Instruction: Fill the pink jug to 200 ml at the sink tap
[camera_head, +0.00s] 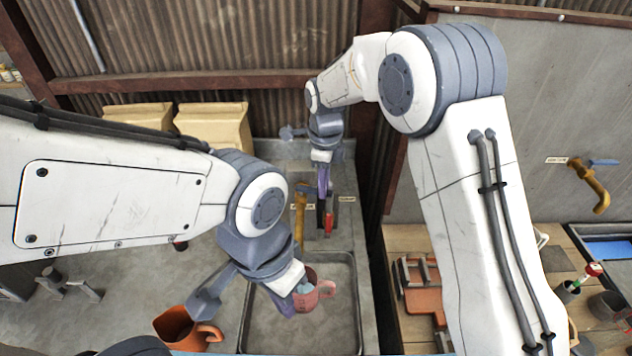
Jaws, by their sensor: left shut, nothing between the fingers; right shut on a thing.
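The pink jug (316,293) stands in the grey sink basin (351,318), its handle toward the right. My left gripper (290,297) is shut and empty at the jug's left side and hides part of it. I cannot tell whether they touch. The water level is not readable. The yellow sink tap (300,213) rises behind the basin. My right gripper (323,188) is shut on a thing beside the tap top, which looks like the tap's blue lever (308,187). The fingers hide most of it.
A brown-orange jug (180,328) stands left of the sink. A red and black item (328,223) is right of the tap. Beige bins (214,124) stand at the back. Another yellow tap (594,184) is on the right wall, above a wooden bench (408,242).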

